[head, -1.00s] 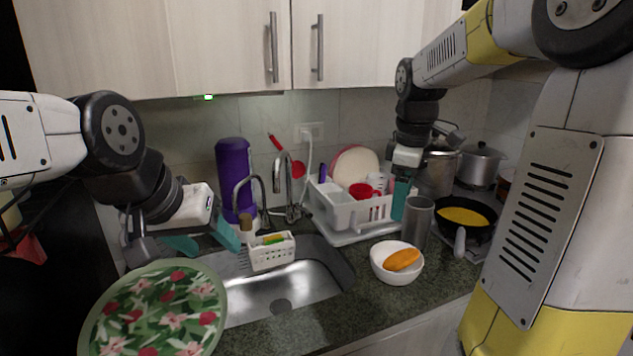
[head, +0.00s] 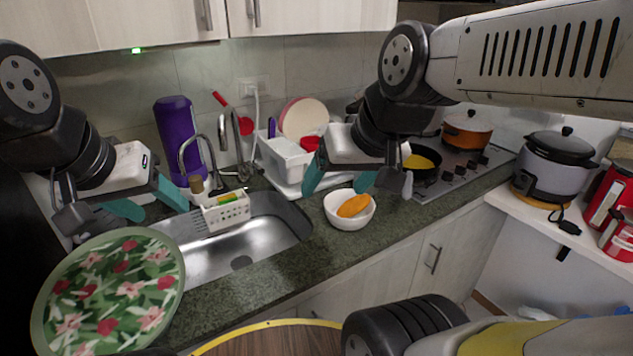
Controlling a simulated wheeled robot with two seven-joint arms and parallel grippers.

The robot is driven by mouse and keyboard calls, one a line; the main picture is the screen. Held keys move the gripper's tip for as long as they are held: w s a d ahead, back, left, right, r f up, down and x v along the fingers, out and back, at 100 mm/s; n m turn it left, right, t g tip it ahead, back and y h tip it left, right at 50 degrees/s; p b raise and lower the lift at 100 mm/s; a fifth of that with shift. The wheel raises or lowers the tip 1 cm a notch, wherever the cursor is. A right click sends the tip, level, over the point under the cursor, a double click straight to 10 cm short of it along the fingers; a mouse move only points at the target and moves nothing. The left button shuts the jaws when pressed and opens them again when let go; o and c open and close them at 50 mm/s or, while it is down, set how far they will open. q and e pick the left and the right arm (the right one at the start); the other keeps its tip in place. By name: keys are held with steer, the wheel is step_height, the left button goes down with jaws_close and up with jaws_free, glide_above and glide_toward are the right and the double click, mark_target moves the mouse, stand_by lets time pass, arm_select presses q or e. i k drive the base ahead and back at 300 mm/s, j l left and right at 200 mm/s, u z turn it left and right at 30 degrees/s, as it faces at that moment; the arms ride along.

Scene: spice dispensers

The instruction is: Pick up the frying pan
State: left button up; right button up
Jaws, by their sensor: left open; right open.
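The frying pan (head: 427,171) is dark with yellow contents and sits on the stove (head: 458,172) right of centre. Its left part and most of its handle are hidden behind my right gripper. My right gripper (head: 339,180) is open and empty, left of the pan and above the counter by the white bowl, apart from the pan. My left gripper (head: 147,202) is open and empty at the left, over the sink's left side near the floral plate.
A white bowl (head: 337,216) with an orange item stands on the counter. A dish rack (head: 285,160), purple bottle (head: 183,137) and faucets stand behind the sink (head: 240,240). An orange pot (head: 466,132) is behind the pan. A rice cooker (head: 556,170) stands right. A floral plate (head: 112,295) is front left.

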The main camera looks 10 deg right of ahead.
mark_target(423, 161)
steer(key=k+z, duration=0.15)
steer(key=z, duration=0.7)
